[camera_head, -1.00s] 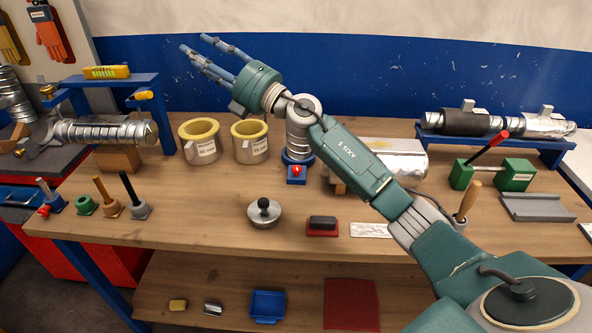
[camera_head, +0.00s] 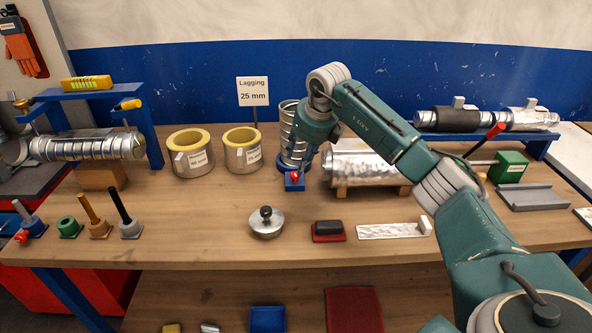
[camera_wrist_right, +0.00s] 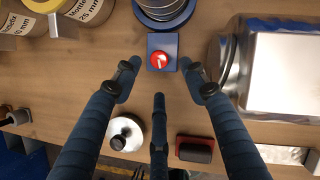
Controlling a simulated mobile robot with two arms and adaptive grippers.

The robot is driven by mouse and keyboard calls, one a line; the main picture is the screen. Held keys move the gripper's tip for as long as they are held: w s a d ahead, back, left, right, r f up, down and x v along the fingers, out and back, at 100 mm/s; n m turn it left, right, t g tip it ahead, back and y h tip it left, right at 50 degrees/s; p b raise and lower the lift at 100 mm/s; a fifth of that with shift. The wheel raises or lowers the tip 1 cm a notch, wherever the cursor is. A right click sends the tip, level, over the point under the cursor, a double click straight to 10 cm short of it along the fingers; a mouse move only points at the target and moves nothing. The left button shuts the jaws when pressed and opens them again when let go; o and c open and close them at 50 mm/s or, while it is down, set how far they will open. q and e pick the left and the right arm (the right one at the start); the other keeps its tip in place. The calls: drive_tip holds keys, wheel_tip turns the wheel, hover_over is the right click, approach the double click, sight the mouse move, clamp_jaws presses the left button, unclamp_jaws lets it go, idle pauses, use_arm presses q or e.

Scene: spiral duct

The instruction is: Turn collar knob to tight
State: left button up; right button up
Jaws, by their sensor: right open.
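A red knob (camera_head: 294,176) with a white mark sits on a small blue block at the foot of an upright spiral duct piece (camera_head: 291,130). In the right wrist view the red knob (camera_wrist_right: 158,60) is round, with the block around it. My right gripper (camera_wrist_right: 158,78) is open and empty, pointing down. Its fingers spread around the near side of the block, and none visibly touches the knob. In the head view my right gripper (camera_head: 308,150) hangs beside the duct piece and partly hides it. My left gripper is not in view.
A foil-wrapped duct (camera_head: 365,165) lies on a cradle to the right of the knob. Two yellow-rimmed lagging rings (camera_head: 242,160) stand to the left. A round lidded weight (camera_head: 266,222) and a red-black block (camera_head: 328,231) lie in front. Bare wood lies between them.

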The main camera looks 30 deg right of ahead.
sight(295, 173)
drive_tip(key=p+x, duration=0.1)
drive_tip(key=x, duration=0.6)
drive_tip(key=shift+w, duration=0.1)
drive_tip(key=shift+r, duration=0.2)
clamp_jaws()
